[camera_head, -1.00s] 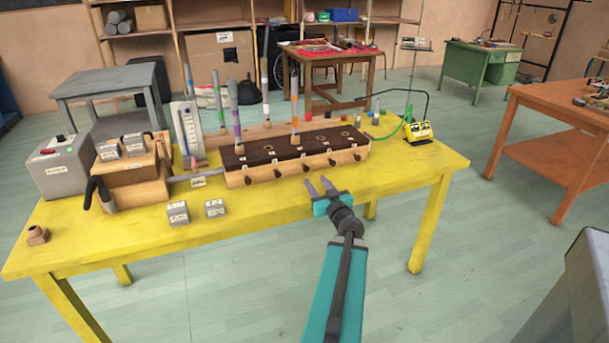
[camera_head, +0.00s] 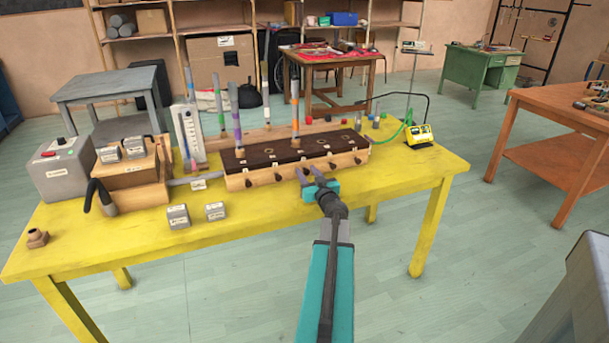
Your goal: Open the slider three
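A long wooden box (camera_head: 262,178) with a dark top (camera_head: 262,156) stands on the yellow table. Its front carries a row of small dark slider knobs, among them a left one (camera_head: 249,183), the second (camera_head: 277,176) and a right one (camera_head: 357,161).
Striped tubes stand on the box, including a purple-banded one (camera_head: 235,112) and an orange-banded one (camera_head: 295,108). Two small grey blocks (camera_head: 178,216) (camera_head: 215,211) lie at the front left. A yellow gauge (camera_head: 420,135) stands at the right. The table (camera_head: 395,178) is clear right of my gripper.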

